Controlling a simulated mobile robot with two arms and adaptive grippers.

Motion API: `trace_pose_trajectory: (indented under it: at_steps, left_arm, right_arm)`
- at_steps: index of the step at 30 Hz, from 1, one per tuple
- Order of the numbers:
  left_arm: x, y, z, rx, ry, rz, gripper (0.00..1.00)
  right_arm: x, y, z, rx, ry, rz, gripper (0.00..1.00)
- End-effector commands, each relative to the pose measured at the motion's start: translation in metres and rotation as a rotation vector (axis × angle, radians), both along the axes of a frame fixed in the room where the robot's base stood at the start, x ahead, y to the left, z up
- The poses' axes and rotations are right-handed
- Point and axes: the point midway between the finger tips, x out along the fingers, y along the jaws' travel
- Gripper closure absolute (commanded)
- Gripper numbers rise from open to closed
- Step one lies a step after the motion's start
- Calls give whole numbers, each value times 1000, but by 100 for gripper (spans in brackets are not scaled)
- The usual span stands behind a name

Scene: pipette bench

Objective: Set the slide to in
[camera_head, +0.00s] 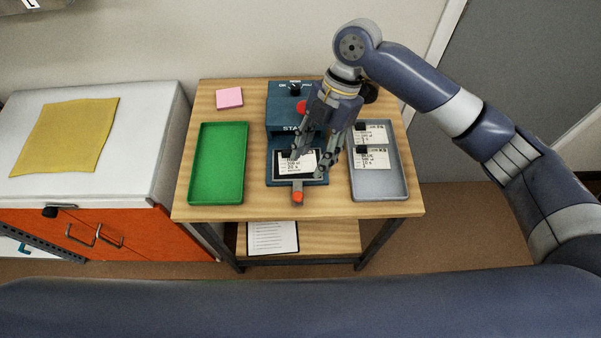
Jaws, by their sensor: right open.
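The slide (297,186) is a grey bar with an orange-red knob (298,197) at its end. It sticks out of the front of the teal station (281,118) toward me, over the wooden table. A black-framed plate with a white printed label (290,167) lies on the station's front part, behind the knob. My right gripper (310,165) is open and points down over the right side of this plate, just behind the knob. Its fingers hide part of the label and of the station; I cannot tell whether they touch it. My left gripper is not in view.
An empty green tray (217,193) lies left of the station. A grey tray (380,187) with labelled cards (371,159) lies on the right. A pink pad (229,98) is at the back left of the table (260,205). A clipboard (272,236) lies on the lower shelf.

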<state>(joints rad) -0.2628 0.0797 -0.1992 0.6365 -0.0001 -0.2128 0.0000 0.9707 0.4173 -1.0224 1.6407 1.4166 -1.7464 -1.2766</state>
Motion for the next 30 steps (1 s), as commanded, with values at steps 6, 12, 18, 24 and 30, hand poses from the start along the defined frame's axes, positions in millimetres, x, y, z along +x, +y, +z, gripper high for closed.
trace_pose_trajectory:
  at_steps: [6,12,18,24,30]
  left_arm:
    - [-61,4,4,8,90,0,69]
    - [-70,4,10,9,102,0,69]
    - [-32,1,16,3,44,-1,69]
    - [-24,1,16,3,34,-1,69]
    - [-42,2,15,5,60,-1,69]
  right_arm:
    - [-13,11,-35,-1,5,1,59]
    - [-23,21,-68,-1,4,0,59]
    - [-27,26,-88,0,1,-1,59]
    - [-28,27,-93,-1,0,-1,59]
    - [-28,27,-93,-1,0,-1,70]
